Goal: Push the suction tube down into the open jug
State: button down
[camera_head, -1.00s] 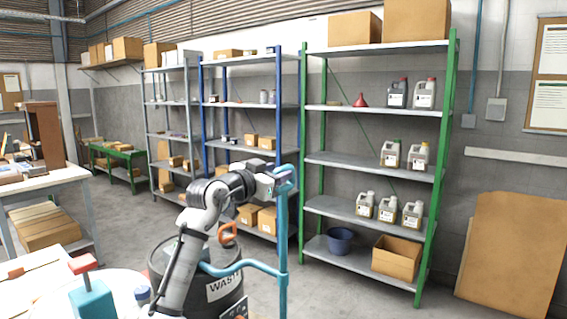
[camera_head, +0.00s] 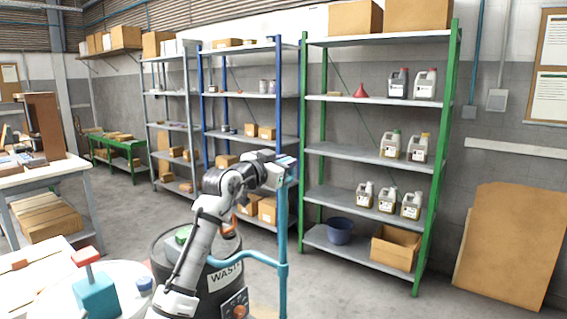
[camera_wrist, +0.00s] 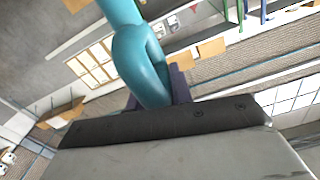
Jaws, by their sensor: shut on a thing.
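A teal tube (camera_head: 283,235) stands upright in front of the shelves in the head view. Its side branch bends left toward the drum, and its lower end runs near the picture's bottom edge. My gripper (camera_head: 286,164) is at the tube's top end and is shut on it. In the wrist view the tube's curved top (camera_wrist: 143,65) lies against the dark fingers (camera_wrist: 180,86). I see no jug beneath the tube; its lower end is not shown clearly. Several capped jugs, such as a grey one (camera_head: 398,84), stand on the green shelf.
The green shelf (camera_head: 372,101) stands behind the tube.

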aim_at(281, 247)
notch_tip(281, 247, down, 24)
jog(key=b, duration=1.4)
jog(key=shift+a+f, duration=0.1)
jog(key=shift+f, duration=0.1)
jog(key=c, duration=1.4)
grip_release()
jog(key=shift+o, duration=0.5)
jog(key=shift+s+b, duration=0.1)
jog(key=shift+b, duration=0.2)
jog(key=b+v, duration=0.2)
jog(key=v, duration=1.1)
jog(key=shift+s+a, duration=0.25)
